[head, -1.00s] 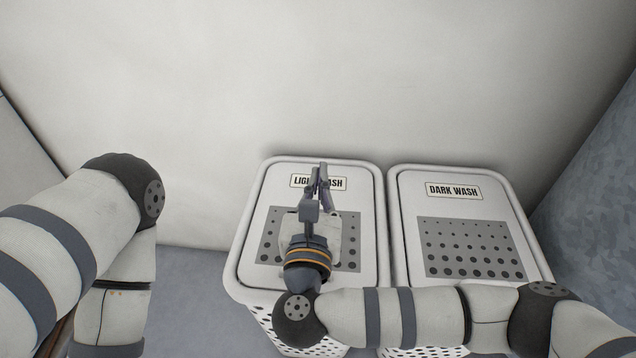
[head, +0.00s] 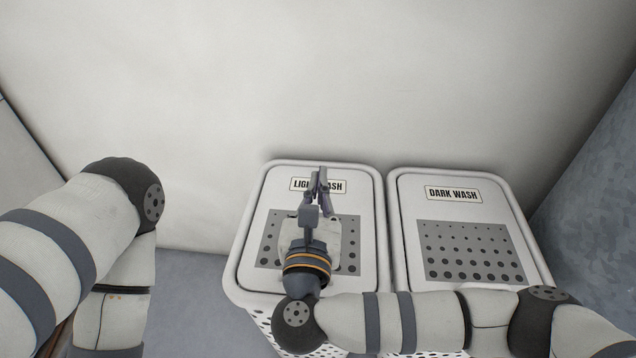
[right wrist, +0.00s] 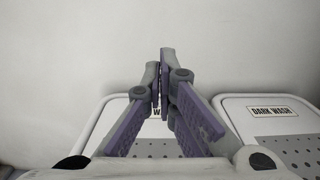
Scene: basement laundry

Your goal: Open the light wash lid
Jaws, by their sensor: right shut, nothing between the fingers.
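The light wash hamper stands in the middle of the head view, with its white light wash lid (head: 361,205) lying closed on top. The lid carries a label (head: 338,186), partly hidden by my gripper, and a grey panel of dark dots. My right gripper (head: 321,172) is shut and empty, in front of the label in the head view, fingers pointing toward the back wall. I cannot tell whether it touches the lid. In the right wrist view the shut fingers (right wrist: 160,75) cover most of the label. My left gripper is not in view.
The dark wash hamper, with its closed dark wash lid (head: 455,215), stands close beside it on the right. A plain white wall (head: 300,80) rises behind both. Bare grey floor (head: 195,290) shows to the left.

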